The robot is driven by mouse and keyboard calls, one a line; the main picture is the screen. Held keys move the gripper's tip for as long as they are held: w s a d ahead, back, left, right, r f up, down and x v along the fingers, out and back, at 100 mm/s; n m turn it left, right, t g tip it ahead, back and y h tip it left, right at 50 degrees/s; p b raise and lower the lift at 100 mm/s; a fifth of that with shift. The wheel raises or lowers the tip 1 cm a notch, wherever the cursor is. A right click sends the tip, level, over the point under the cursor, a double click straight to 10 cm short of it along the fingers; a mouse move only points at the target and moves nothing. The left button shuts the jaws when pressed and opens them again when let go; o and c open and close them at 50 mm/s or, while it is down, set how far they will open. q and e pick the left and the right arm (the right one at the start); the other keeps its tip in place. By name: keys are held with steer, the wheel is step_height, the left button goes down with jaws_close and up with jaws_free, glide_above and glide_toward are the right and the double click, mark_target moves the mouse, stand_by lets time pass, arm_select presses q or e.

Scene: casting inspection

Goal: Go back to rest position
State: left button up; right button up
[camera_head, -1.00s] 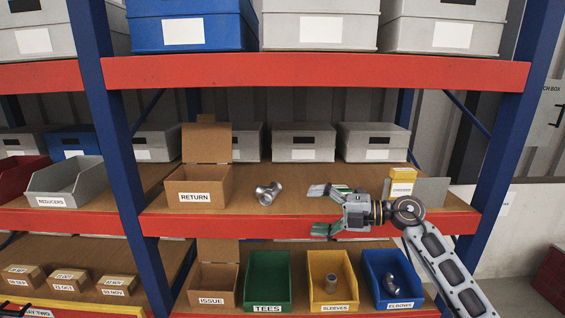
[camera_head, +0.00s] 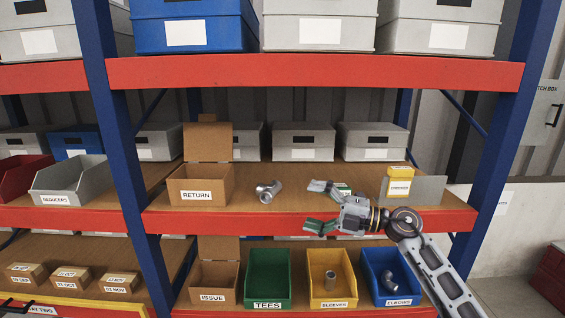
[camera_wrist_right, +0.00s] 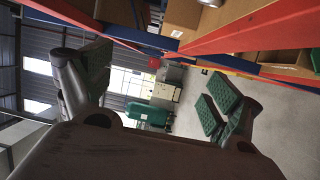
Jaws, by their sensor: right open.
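My right gripper (camera_head: 320,207) is open and empty in the head view, in front of the middle shelf's red front edge. In the right wrist view its two green-padded fingers (camera_wrist_right: 150,100) stand wide apart with nothing between them. A grey metal pipe fitting (camera_head: 269,191) lies on the middle shelf, left of the gripper and apart from it. The RETURN box (camera_head: 197,196) stands open with its lid up, left of the fitting. My left gripper is in neither view.
Below are the open ISSUE box (camera_head: 213,297), green TEES bin (camera_head: 268,305), yellow SLEEVES bin (camera_head: 331,304) and blue ELBOWS bin (camera_head: 396,301). A yellow-and-white carton (camera_head: 399,186) stands by a grey plate on the middle shelf's right. A blue post (camera_head: 500,150) rises at right.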

steer(key=w+d+f+m+t+h, duration=0.1)
steer(key=d+m+t+h, duration=0.45)
steer(key=m+t, duration=0.35)
steer(key=d+f+m+t+h, duration=0.2)
steer(key=d+m+t+h, duration=0.4)
steer(key=m, duration=0.5)
steer(key=s+d+f+m+g+h, duration=0.2)
steer(key=d+f+m+h, duration=0.15)
steer(key=f, duration=0.35)
steer(key=s+d+f+m+g+h, duration=0.2)
steer(key=f+m+h, duration=0.2)
steer(key=f+m, duration=0.15)
steer(key=s+a+f+g+y, duration=0.25)
steer(key=s+f+g, duration=1.15)
steer(key=s+f, duration=1)
steer(key=s+f+g, duration=0.1)
steer(key=s+f, duration=0.1)
steer(key=f, duration=1.3)
steer(key=s+f, duration=0.3)
steer(key=f, duration=1.2)
steer(key=s+d+f, duration=0.2)
steer(key=s+f, duration=0.8)
steer(key=s, duration=0.1)
steer(key=s+d+f+g, duration=0.1)
steer(key=s+d+f, duration=0.1)
steer(key=s+f, duration=0.8)
steer(key=shift+s+h, duration=0.45)
steer(key=shift+s, duration=0.2)
